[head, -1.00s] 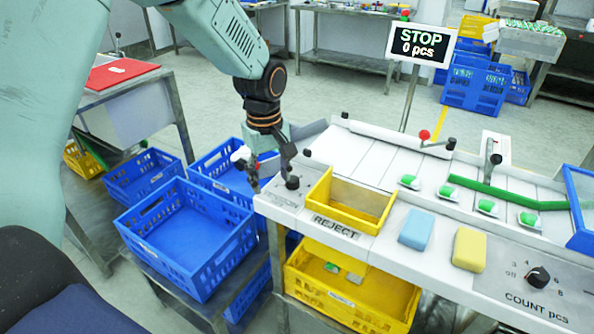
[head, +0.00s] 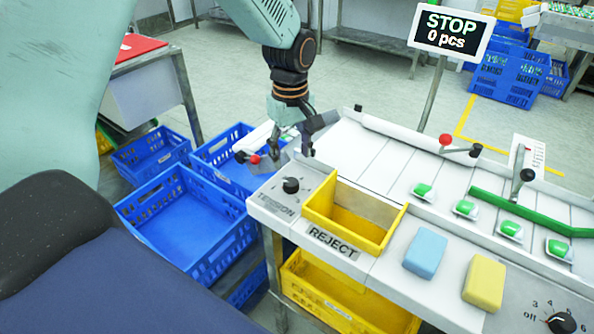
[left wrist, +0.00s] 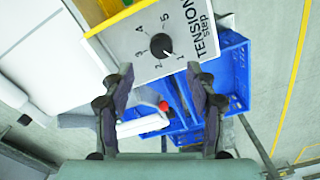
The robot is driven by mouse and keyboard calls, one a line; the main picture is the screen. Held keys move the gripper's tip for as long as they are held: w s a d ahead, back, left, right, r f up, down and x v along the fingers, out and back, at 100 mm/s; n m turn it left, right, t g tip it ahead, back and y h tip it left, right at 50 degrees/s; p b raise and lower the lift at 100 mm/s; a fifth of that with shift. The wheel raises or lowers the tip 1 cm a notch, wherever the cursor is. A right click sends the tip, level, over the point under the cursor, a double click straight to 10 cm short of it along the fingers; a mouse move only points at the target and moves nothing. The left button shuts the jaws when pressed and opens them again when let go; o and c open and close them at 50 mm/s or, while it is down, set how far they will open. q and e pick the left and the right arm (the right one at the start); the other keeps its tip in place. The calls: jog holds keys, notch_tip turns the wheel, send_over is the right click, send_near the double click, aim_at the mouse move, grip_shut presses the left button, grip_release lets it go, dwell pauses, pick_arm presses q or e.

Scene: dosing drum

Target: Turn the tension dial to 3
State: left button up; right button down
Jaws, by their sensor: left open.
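The tension dial (head: 290,185) is a black round knob on the grey panel marked TENSION, left of the yellow reject bin. The left wrist view shows the dial (left wrist: 162,45) with printed numbers 1 to 5 around it; its light mark appears to point near 1. My left gripper (head: 282,152) is open and empty, just behind the dial in the head view and apart from it. In the left wrist view my open fingers (left wrist: 160,78) stand either side, with the dial ahead between and beyond the tips. My right gripper is not in view.
A red-tipped part (head: 255,159) shows beside my left fingers. The yellow reject bin (head: 319,207) stands right of the dial. Blue crates (head: 180,170) lie low on the left. A blue block (head: 425,252) and yellow block (head: 484,283) sit on the front ledge. The display (head: 450,33) reads STOP, 0 pcs.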

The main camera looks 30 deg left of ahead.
aim_at(291, 182)
pick_arm(q)
jog(key=shift+w+f, duration=0.1)
jog(key=shift+w, duration=0.15)
jog(key=shift+a+f, duration=0.15)
jog(key=shift+f, duration=0.1)
jog(key=f, duration=0.1)
jog(key=s+f, duration=0.1)
jog(key=f, duration=0.1)
jog(key=shift+s+b, duration=0.25)
jog(key=shift+b, duration=0.05)
jog(key=f, duration=0.2)
jog(key=w+f, duration=0.1)
jog(key=f, duration=0.1)
jog(key=shift+w, duration=0.1)
jog(key=shift+s+r, duration=0.25)
jog(key=shift+s, duration=0.25)
jog(key=shift+w+f, duration=0.3)
jog(key=shift+w, duration=0.15)
jog(key=c, duration=0.5)
jog(key=shift+s+r, duration=0.15)
jog(key=shift+s, duration=0.1)
jog(key=c, duration=0.6)
